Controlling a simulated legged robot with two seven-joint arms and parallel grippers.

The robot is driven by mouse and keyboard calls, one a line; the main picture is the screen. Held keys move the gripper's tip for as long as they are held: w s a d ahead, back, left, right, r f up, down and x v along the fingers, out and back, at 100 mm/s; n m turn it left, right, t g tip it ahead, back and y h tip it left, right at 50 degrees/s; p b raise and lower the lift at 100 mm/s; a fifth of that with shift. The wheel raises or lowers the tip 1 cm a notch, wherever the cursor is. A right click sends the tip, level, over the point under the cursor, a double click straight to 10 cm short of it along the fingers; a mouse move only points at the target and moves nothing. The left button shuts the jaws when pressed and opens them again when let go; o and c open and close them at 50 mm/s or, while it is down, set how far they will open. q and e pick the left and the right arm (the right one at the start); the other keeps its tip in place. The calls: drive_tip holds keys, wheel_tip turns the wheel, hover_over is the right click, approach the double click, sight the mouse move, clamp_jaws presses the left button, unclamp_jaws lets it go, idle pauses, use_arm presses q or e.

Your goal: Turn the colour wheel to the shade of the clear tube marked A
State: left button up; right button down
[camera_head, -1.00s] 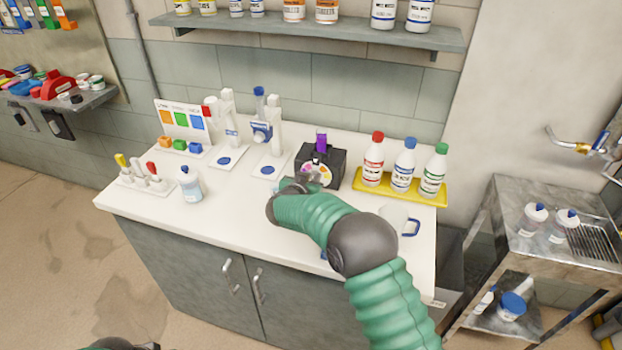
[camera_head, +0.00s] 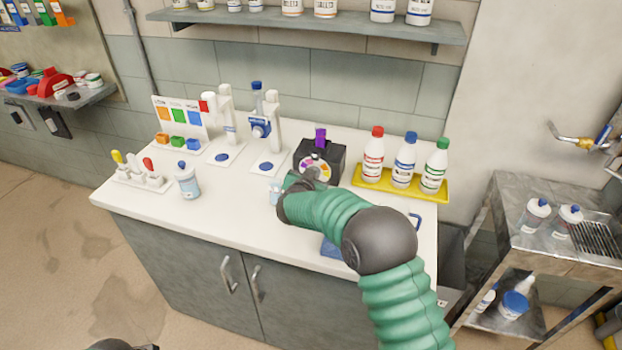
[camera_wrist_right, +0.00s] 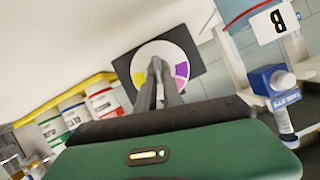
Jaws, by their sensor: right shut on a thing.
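A black box (camera_head: 331,152) stands on the white counter with a round colour wheel on its front. The wheel (camera_head: 321,163) also shows in the right wrist view (camera_wrist_right: 160,52) as a white disc with yellow, purple and pink patches. A purple piece (camera_head: 320,137) stands up from the box top; I cannot read an A on it. My right gripper (camera_head: 296,182) is at the wheel, its fingers (camera_wrist_right: 158,92) closed together at the wheel's middle; what they grip is hidden. A dark end of my left arm (camera_head: 150,347) shows at the bottom edge.
Red-, blue- and green-capped bottles stand in a yellow tray (camera_head: 443,196) right of the box. Two white stands (camera_head: 270,157) are left of it, near a colour chart (camera_head: 178,114). A capped bottle (camera_head: 188,182) stands front left. A card marked B (camera_wrist_right: 272,24) shows in the wrist view.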

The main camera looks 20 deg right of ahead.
drive_tip(key=m+b, duration=0.1)
drive_tip(key=b, duration=0.1)
drive_tip(key=f+m+y+b, duration=0.1)
drive_tip(key=b, duration=0.1)
drive_tip(key=shift+s+d+t, duration=0.15)
drive_tip(key=shift+d+t, duration=0.1)
drive_tip(key=shift+t, duration=0.15)
drive_tip(key=shift+s+r+m+t+b, duration=0.1)
drive_tip(key=shift+r+m+t+b, duration=0.3)
drive_tip(key=shift+b, duration=0.8)
drive_tip(key=shift+f, duration=0.15)
drive_tip(key=c, duration=1.5)
unclamp_jaws()
drive_tip(key=shift+d, duration=0.1)
drive_tip(key=p+v, duration=0.1)
drive_tip(key=v, duration=1.5)
drive_tip(key=shift+s+r, duration=0.3)
drive_tip(key=shift+s, duration=0.1)
